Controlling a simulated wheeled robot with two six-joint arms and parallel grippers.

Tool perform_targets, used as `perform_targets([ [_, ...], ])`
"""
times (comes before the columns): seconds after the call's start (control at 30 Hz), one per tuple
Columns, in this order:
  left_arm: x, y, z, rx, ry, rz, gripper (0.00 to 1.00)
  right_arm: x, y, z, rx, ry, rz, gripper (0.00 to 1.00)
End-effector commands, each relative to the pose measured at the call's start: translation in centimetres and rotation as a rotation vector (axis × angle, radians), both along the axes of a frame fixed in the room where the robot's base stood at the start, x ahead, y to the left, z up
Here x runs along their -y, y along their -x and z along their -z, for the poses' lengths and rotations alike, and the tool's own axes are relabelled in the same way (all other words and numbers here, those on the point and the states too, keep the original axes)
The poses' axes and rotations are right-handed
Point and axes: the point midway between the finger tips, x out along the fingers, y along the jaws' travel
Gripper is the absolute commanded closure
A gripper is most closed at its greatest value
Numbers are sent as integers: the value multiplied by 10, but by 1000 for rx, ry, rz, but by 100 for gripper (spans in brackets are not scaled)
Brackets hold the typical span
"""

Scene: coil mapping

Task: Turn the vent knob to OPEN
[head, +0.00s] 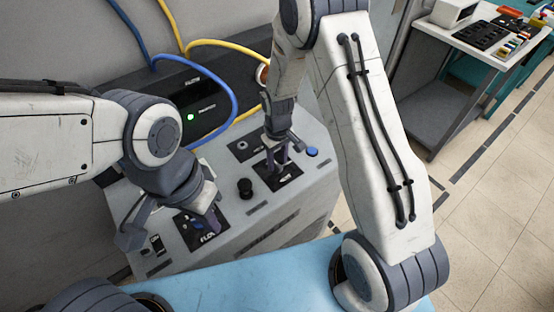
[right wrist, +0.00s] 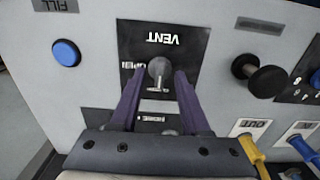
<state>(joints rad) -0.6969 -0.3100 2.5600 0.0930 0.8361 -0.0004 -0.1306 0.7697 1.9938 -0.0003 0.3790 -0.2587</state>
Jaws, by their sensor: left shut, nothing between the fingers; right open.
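The vent knob (right wrist: 157,68) is a small grey knob on a black plate (right wrist: 190,42) marked VENT, seen upside down in the right wrist view. A partly covered label (right wrist: 130,66) sits on the plate just left of the knob. My right gripper (right wrist: 160,78) is open, with its purple fingers on either side of the knob. I cannot tell whether they touch it. In the head view the right gripper (head: 278,160) reaches down to the panel and hides the knob. My left gripper (head: 213,218) is shut and empty over the FLOW plate (head: 196,232).
A blue button (right wrist: 66,53) and a black knob (right wrist: 266,80) flank the vent plate. Yellow (right wrist: 248,148) and blue (right wrist: 303,147) plugs sit at lower right. Behind the console (head: 275,225), a black box (head: 190,92) has a green light and cables. A side table (head: 480,40) stands at right.

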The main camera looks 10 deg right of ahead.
Motion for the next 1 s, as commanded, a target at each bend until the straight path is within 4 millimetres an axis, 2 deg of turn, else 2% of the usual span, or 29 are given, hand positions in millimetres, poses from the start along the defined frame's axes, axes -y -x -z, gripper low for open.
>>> perform_targets([
  [0.1,0,0,-1,0,0,0,100,0,0,7,0,0,0,54],
  [0.37,0,0,-1,0,0,0,100,0,0,8,1,0,0,54],
  [0.43,0,0,-1,0,0,0,100,0,0,8,1,0,0,73],
  [0.5,0,0,-1,0,0,0,100,0,0,8,1,0,0,100],
  [1.0,0,0,0,0,0,0,100,0,0,8,0,0,73,100],
])
